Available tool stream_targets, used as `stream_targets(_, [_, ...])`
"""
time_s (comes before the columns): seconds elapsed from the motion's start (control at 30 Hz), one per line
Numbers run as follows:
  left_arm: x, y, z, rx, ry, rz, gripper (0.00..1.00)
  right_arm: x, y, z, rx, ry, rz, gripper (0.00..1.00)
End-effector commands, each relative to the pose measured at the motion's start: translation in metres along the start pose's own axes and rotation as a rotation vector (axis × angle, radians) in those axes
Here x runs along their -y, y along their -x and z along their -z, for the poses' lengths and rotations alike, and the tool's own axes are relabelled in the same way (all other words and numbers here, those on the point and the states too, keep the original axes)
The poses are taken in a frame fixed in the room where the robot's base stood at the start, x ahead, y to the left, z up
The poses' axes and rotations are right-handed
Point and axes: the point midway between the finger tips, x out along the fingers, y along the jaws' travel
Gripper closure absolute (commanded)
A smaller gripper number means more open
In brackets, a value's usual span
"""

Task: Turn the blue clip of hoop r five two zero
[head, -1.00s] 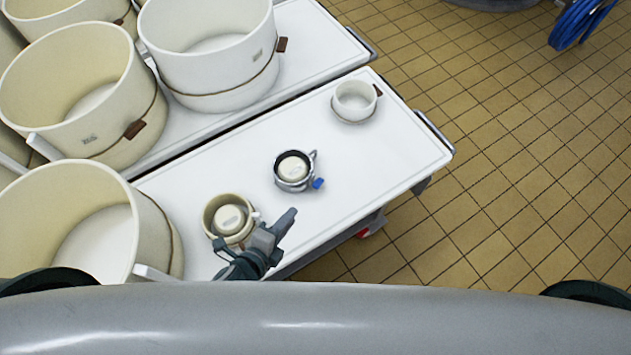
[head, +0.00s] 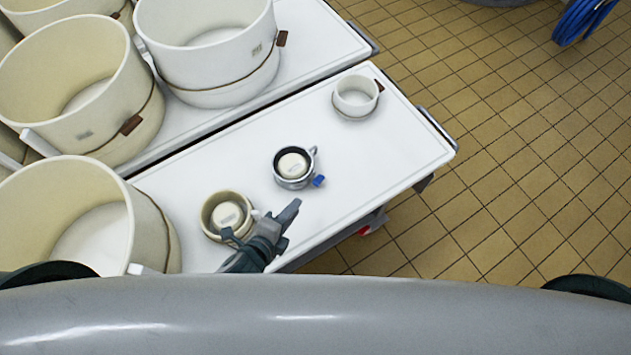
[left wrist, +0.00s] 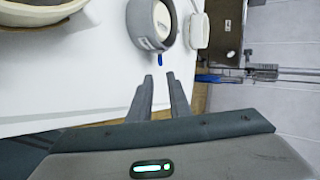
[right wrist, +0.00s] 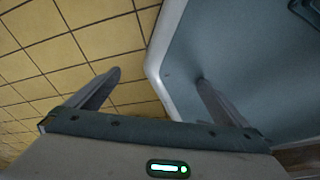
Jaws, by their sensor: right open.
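The grey metal hoop (head: 291,181) stands on the white cart top around a cream-coloured piece, with its blue clip (head: 318,181) on its lower right side. In the left wrist view the hoop (left wrist: 143,28) is at the top, and the blue clip (left wrist: 160,61) hangs just ahead of the fingertips. A label on it is too small to read. My left gripper (head: 289,213) is below the clip in the head view, apart from it, with a narrow empty gap between its fingers. My right gripper (right wrist: 158,76) is open and empty, away from the hoop.
A cream hoop (head: 228,214) stands close beside my left gripper, and a white one (head: 355,97) stands toward the far end of the cart top (head: 395,150). Large cream and white vats (head: 205,45) crowd the left. The tiled floor (head: 510,170) is open at the right.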

Motion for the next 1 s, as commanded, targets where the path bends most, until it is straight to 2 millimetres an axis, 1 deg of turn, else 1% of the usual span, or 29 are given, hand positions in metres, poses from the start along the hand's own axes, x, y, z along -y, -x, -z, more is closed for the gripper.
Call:
stream_targets(0.03, [0.002, -0.008, 0.000, 0.000, 0.001, 0.002, 0.83, 0.000, 0.001, -0.002, 0.004, 0.000, 0.000, 0.00])
stream_targets(0.17, [0.002, -0.030, 0.000, 0.001, 0.001, 0.001, 0.83, 0.000, 0.003, -0.006, 0.015, 0.000, 0.000, 0.00])
stream_targets(0.4, [0.002, -0.073, 0.000, 0.001, 0.001, 0.001, 0.83, -0.002, 0.004, -0.020, 0.044, -0.002, -0.002, 0.00])
stream_targets(0.6, [0.001, -0.107, 0.000, 0.001, 0.000, 0.000, 0.83, -0.003, 0.004, -0.026, 0.057, -0.004, -0.003, 0.00])
stream_targets(0.8, [0.000, -0.134, 0.000, 0.001, 0.001, 0.000, 0.83, -0.004, 0.004, -0.027, 0.059, -0.003, -0.005, 0.00])
stream_targets(1.0, [0.000, -0.147, 0.000, 0.000, 0.001, 0.000, 0.83, -0.005, 0.004, -0.019, 0.045, -0.002, -0.006, 0.00])
